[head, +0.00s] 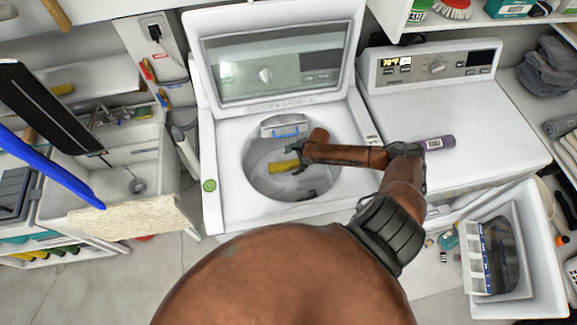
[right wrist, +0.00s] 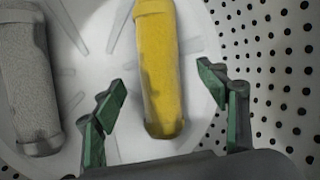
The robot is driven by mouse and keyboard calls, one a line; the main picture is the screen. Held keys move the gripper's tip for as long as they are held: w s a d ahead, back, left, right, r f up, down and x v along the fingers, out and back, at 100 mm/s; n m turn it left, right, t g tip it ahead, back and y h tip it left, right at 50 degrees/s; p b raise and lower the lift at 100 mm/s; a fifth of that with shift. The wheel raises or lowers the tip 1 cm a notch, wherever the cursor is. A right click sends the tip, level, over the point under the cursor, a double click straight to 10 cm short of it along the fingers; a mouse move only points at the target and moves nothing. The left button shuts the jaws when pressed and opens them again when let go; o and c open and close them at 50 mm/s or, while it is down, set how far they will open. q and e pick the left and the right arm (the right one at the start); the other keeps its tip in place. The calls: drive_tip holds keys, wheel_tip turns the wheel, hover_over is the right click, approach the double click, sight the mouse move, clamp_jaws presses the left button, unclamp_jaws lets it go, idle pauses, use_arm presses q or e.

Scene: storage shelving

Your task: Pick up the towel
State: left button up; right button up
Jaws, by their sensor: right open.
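A rolled yellow towel (right wrist: 158,70) lies in the washer drum (head: 262,185); in the head view the yellow roll (head: 284,166) shows near the drum's middle. My right gripper (head: 298,163) reaches down into the drum. In the right wrist view its two green-padded fingers are spread, with the near end of the yellow roll between them. A grey roll (right wrist: 28,75) lies to the left of the yellow one. My left gripper is not in view.
The washer lid (head: 272,62) stands open behind the drum. A purple bottle (head: 436,143) is on the dryer (head: 500,130) at right. A white bin (head: 545,240) stands at the lower right, and a sink (head: 135,165) is at left. The perforated drum wall (right wrist: 275,60) is close on the right.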

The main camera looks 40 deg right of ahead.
drive_tip(key=shift+x, duration=1.45)
drive_tip(key=shift+c, duration=0.2)
drive_tip(key=shift+w+r, duration=0.1)
drive_tip(key=c, duration=1.4)
drive_tip(key=shift+o, duration=0.2)
